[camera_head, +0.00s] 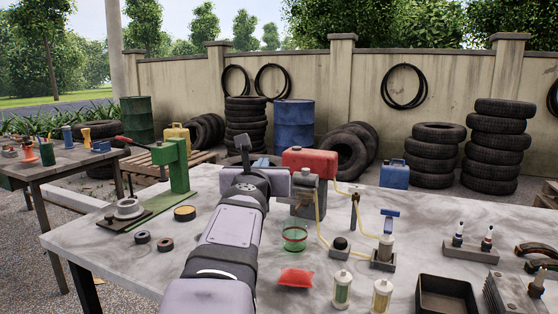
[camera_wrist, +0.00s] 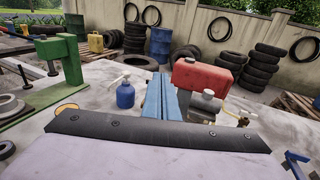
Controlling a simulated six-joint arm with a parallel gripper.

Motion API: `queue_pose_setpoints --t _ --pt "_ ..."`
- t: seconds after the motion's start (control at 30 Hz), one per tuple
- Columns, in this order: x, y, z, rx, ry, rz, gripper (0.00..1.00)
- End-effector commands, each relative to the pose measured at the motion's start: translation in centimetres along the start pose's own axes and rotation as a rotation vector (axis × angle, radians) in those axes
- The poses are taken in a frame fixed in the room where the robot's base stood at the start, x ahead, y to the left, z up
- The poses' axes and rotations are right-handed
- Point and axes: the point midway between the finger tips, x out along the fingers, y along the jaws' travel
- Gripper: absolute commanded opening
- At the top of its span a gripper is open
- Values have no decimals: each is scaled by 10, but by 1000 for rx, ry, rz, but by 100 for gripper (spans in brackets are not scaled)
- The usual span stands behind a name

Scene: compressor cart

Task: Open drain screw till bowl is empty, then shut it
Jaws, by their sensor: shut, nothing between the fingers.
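My gripper (camera_wrist: 161,95) shows in the wrist view as two blue fingers pressed together, with nothing between them. In the head view its fingers (camera_head: 262,162) are mostly hidden behind my wrist. They point toward the back of the table, left of a grey block with a round cap (camera_head: 308,187), which also shows in the wrist view (camera_wrist: 206,103). A clear cup with a green rim (camera_head: 294,237) stands in front of this block, apart from my gripper. Clear-bodied cylinders (camera_head: 342,290) stand at the front right. I cannot make out which part is the drain screw or the bowl's level.
A red tank (camera_head: 308,162) stands behind the block; a yellow hose (camera_head: 322,228) runs across the table. A red cloth (camera_head: 295,277) lies in front of the cup. A green press (camera_head: 173,170) is at left. A blue bottle (camera_wrist: 125,94) stands left of my fingers.

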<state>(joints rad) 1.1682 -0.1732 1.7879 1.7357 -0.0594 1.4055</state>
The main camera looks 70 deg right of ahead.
Motion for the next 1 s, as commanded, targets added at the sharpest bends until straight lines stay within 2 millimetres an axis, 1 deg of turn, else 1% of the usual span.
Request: queue_pose_setpoints --t 0.03,0.3,0.5,0.7,1.0 --pt "3 5 23 -1 15 9 0" --pt "21 31 60 -11 94 52 0" --pt "33 51 80 -21 161 84 0" --pt "42 71 96 -29 235 114 0" --pt "50 100 110 -32 362 150 0"
